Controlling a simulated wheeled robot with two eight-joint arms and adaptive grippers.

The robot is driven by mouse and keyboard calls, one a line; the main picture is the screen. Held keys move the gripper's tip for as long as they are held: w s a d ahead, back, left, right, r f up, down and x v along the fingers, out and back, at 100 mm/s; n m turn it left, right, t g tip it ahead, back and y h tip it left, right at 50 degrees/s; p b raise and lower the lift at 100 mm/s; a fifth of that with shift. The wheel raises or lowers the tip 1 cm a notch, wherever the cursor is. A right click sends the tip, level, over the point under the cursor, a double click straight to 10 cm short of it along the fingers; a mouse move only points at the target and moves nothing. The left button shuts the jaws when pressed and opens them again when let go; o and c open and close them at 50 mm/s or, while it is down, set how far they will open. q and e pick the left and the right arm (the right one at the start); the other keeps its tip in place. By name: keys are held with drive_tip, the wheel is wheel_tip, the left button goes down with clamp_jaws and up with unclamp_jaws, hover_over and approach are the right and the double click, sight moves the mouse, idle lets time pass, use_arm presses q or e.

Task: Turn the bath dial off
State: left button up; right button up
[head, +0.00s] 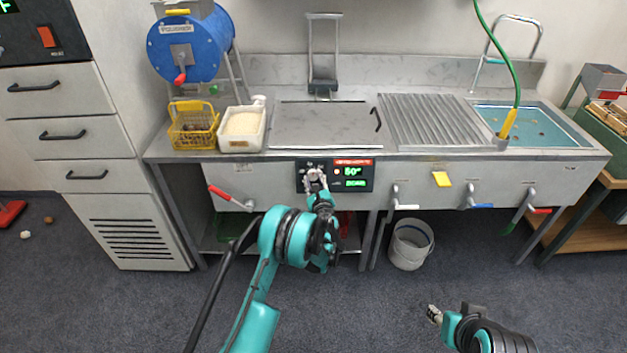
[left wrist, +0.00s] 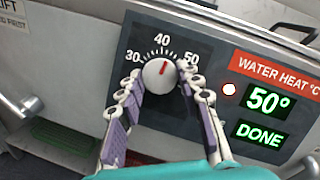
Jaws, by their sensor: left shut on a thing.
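The bath dial (left wrist: 158,74) is a round white knob with a red mark, on a dark panel (head: 363,172) in the front of the steel counter. Its red mark points up, slightly right, near 40 on the scale. Beside it the panel shows 50° and DONE in green in the left wrist view. My left gripper (head: 315,178) is at the panel, its two fingers shut on the dial from both sides. In the head view the gripper hides most of the dial. My right gripper (head: 434,314) is low at the right, away from the counter; its fingers are too small to judge.
A yellow basket (head: 181,136), a white container (head: 261,138) and a blue drum (head: 165,48) stand at the counter's left. A red-handled lever (head: 217,192) is left of the panel, and several more levers are right of it. A bucket (head: 427,238) stands on the floor below.

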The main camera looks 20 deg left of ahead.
use_arm(q)
drive_tip(key=n+g, duration=0.1)
drive_tip(key=n, duration=0.3)
drive_tip(key=shift+w+r+y, duration=0.1)
drive_tip(key=shift+r+y, duration=0.05)
drive_tip(key=shift+y, duration=0.25)
drive_tip(key=n+g, duration=0.1)
drive_tip(key=n, duration=0.3)
drive_tip(key=shift+d+r, duration=0.1)
drive_tip(key=n+g, duration=0.1)
drive_tip(key=n, duration=0.3)
drive_tip(key=shift+r, duration=0.1)
drive_tip(key=n+g+h+p, duration=0.1)
drive_tip(key=n, duration=0.3)
drive_tip(key=shift+r, duration=0.1)
drive_tip(key=n, duration=0.2)
drive_tip(key=n+h, duration=0.1)
drive_tip(key=n, duration=0.1)
drive_tip(key=n+g+p, duration=0.1)
drive_tip(key=shift+a+r+n+h, duration=0.1)
drive_tip(key=shift+a+n+h, duration=0.15)
drive_tip(key=shift+n+h, duration=0.15)
drive_tip(key=n+h, duration=0.1)
drive_tip(key=n, duration=0.1)
drive_tip(key=shift+n, duration=0.4)
drive_tip(key=shift+a+n+h, duration=0.1)
drive_tip(key=shift+n+h, duration=0.5)
drive_tip(key=shift+n, duration=0.5)
